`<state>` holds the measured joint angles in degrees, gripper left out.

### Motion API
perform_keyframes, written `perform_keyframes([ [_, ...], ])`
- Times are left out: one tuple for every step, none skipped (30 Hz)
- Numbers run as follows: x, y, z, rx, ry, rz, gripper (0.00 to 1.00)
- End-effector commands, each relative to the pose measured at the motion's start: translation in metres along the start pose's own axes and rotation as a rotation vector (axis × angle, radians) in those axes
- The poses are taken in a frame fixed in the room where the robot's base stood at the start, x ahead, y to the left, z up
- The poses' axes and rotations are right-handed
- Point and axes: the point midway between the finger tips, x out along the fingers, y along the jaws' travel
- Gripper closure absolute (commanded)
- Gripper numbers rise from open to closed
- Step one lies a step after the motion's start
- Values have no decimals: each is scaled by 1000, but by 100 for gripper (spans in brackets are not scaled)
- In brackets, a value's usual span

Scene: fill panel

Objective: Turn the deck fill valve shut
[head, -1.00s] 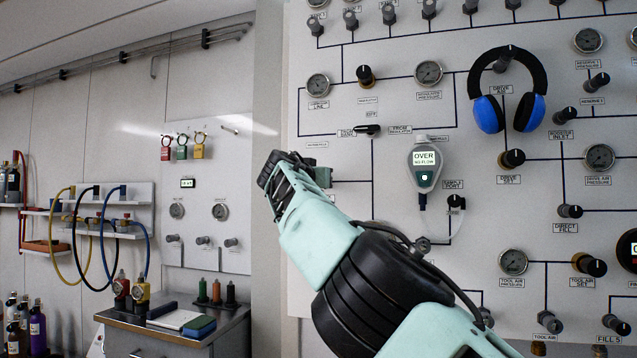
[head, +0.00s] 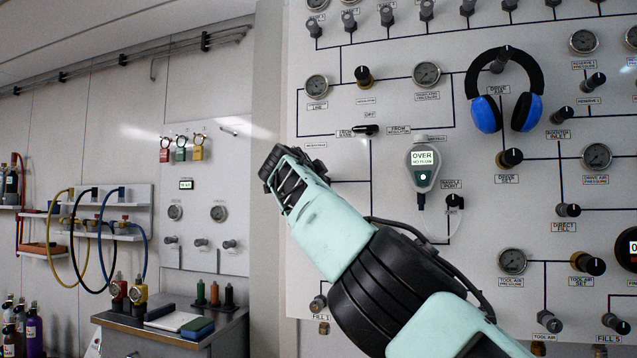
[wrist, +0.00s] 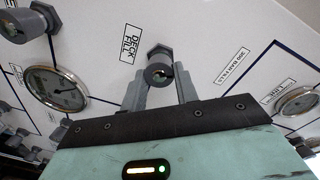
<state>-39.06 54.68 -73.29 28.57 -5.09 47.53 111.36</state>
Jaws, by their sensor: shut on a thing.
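The deck fill valve (wrist: 159,68) is a grey knob on the white panel in the wrist view, beside its "DECK FILL" label (wrist: 130,43). My gripper (wrist: 161,82) has one grey finger on each side of this knob and is shut on it. The lower part of the knob lies close to the gripper's dark front edge. In the head view my gripper (head: 283,172) is at the panel's left part, its fingers are not clear, and the valve is hidden behind my arm.
Gauges flank the valve in the wrist view, one left (wrist: 57,88) and one right (wrist: 299,101). Another knob (wrist: 28,22) sits at upper left. In the head view a handheld meter reading "OVER" (head: 422,165) and blue headphones (head: 486,113) hang right of my arm.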

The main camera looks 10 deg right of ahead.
Motion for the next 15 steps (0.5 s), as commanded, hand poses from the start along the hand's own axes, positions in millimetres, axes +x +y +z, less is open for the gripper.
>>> perform_keyframes([
  [0, 2, 2, 39, -4, 3, 93],
  [0, 2, 2, 64, -6, 3, 93],
  [0, 2, 2, 95, -7, 3, 93],
  [0, 2, 2, 117, -9, 4, 93],
  [0, 2, 2, 137, -10, 4, 93],
  [0, 2, 2, 165, -11, 4, 93],
  [0, 2, 2, 183, -12, 4, 93],
  [0, 2, 2, 201, -13, 4, 93],
  [0, 2, 2, 223, -15, 4, 93],
  [0, 2, 2, 237, -15, 4, 93],
  [0, 2, 2, 252, -16, 4, 93],
  [0, 2, 2, 268, -17, 4, 93],
  [0, 2, 2, 280, -17, 5, 93],
  [0, 2, 2, 291, -18, 5, 93],
  [0, 2, 2, 302, -19, 5, 93],
])
